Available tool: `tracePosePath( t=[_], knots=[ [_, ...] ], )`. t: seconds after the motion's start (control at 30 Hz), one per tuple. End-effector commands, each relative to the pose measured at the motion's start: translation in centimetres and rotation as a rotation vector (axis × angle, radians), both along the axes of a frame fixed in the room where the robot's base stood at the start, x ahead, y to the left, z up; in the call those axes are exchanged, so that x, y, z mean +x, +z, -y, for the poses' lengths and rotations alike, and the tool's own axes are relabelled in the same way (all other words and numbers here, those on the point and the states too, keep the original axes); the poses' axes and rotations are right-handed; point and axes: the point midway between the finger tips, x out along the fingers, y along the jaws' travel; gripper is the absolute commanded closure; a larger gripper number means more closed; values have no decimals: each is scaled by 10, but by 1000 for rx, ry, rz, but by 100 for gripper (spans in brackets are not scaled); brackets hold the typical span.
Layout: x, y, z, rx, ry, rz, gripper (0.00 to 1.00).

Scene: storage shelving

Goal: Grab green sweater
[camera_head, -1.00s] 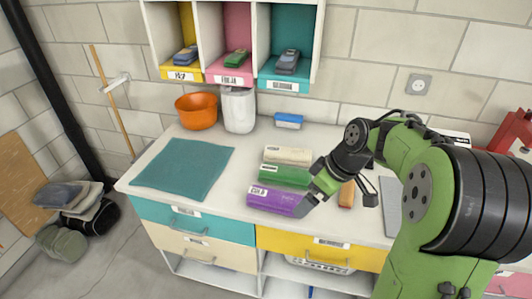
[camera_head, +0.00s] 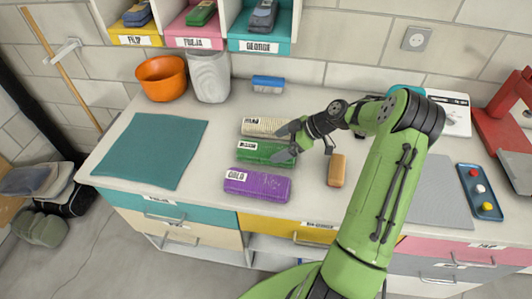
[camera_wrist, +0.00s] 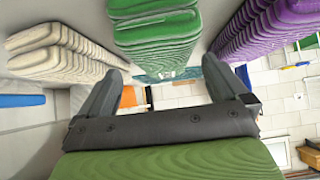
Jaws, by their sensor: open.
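A green folded sweater (camera_head: 262,152) with a white label lies on the white counter, between a cream folded sweater (camera_head: 266,127) and a purple one (camera_head: 257,184). My gripper (camera_head: 287,142) is open at the right end of the green sweater, its fingers pointing left. In the wrist view the green sweater's layered folds (camera_wrist: 158,38) lie ahead, in line with the gap between my fingers (camera_wrist: 162,78). The cream sweater (camera_wrist: 60,50) shows to the left and the purple sweater (camera_wrist: 268,28) to the right. I cannot tell whether the fingers touch the green sweater.
A teal cloth (camera_head: 150,151) lies on the left of the counter. An orange bowl (camera_head: 161,78), a white bin (camera_head: 209,77) and a blue-topped brush (camera_head: 268,84) stand behind. A tan block (camera_head: 337,170) is just right of my gripper. Labelled cubbies (camera_head: 260,45) hang above.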

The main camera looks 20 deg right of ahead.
Motion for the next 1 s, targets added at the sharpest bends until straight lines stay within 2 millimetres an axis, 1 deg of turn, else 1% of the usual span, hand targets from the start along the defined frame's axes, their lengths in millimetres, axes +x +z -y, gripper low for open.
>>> tracePosePath(
  t=[0.17, 0.23, 0.33, 0.4, 0.6, 0.77, 1.0],
  knots=[
    [9, -15, -17, 2, 3, -2, 0],
    [14, -24, -27, 2, 2, -3, 0],
    [21, -35, -36, 0, 2, -2, 0],
    [23, -38, -39, 0, 1, -1, 0],
    [24, -38, -39, -1, -1, -1, 0],
    [24, -38, -39, -1, -1, -1, 24],
    [24, -38, -39, -1, -1, -1, 61]
  ],
)
